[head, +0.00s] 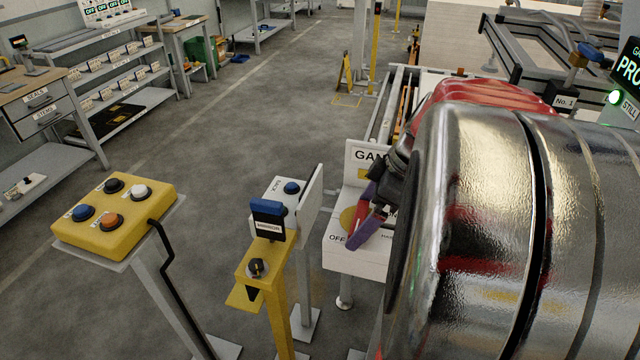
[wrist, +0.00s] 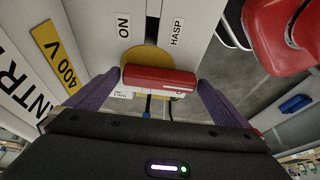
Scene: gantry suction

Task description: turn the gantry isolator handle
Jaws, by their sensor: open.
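The red isolator handle (wrist: 160,80) lies across a yellow disc (wrist: 148,54) on the white isolator panel (wrist: 178,50) in the wrist view. ON and HASP labels are above it. My gripper (wrist: 160,84) is open, with one purple finger at each end of the handle; I cannot tell whether they touch it. In the head view my gripper (head: 368,222) is in front of the white isolator box (head: 350,258), at the right edge of its yellow disc (head: 347,219). An OFF label shows low on the box.
A yellow button box (head: 115,222) stands farther left. My shiny arm covers the right side. A red part (wrist: 285,35) is at the wrist view's upper right.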

